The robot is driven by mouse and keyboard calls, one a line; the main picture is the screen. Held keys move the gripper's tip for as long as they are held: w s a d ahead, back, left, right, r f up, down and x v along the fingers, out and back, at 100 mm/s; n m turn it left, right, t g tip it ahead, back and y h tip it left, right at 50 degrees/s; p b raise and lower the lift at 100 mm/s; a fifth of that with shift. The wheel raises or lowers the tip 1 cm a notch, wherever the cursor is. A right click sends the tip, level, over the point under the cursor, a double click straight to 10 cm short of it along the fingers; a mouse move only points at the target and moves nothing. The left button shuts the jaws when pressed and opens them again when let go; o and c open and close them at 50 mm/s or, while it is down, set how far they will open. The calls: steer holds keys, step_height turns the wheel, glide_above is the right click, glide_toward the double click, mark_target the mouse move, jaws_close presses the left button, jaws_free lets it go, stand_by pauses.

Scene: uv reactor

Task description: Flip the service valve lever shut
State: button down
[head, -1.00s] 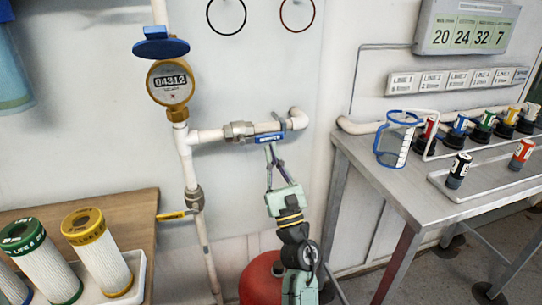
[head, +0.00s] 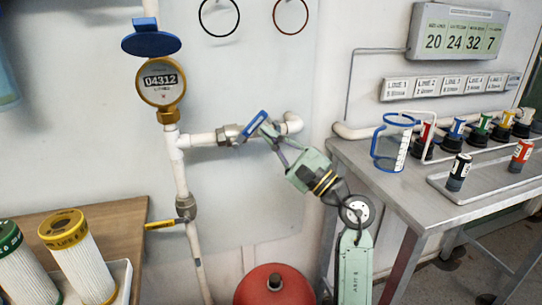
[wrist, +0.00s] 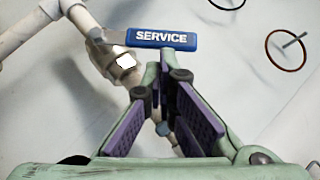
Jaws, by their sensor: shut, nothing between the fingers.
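The service valve (head: 228,135) sits on the white horizontal pipe right of the meter. Its blue lever (head: 255,124) slants up to the right, at an angle to the pipe. In the wrist view the lever, marked SERVICE (wrist: 165,39), lies just beyond the fingertips. My gripper (head: 268,131) is shut and empty, its tips at the lower right side of the lever, touching or very close; I cannot tell which. In the wrist view my gripper (wrist: 160,80) shows its purple pads angled together. The valve body (wrist: 124,62) is left of the tips there.
The yellow meter (head: 161,82) reads 04312. A second valve with a yellow lever (head: 160,225) is on the vertical pipe below. A red tank (head: 274,286) stands low in front. Filters stand lower left.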

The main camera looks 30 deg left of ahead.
mark_target(256, 116)
steer(key=shift+s+a+r+n+g+h+b, duration=0.45)
steer(key=shift+r+n+h+b, duration=0.45)
steer(key=shift+n, duration=0.45)
steer(key=shift+s+a+r+n+g+h+b, duration=0.3)
steer(key=shift+r+n+g+h+b, duration=0.25)
steer(key=shift+r+n+h+b, duration=0.6)
steer(key=shift+s+a+r+n+g+h+b, duration=0.4)
steer(key=shift+n+h+b, duration=0.4)
steer(key=shift+n, duration=0.8)
steer(key=shift+d, duration=0.1)
steer(key=d, duration=1.2)
steer(key=shift+w+r, duration=0.25)
steer(key=shift+w, duration=0.05)
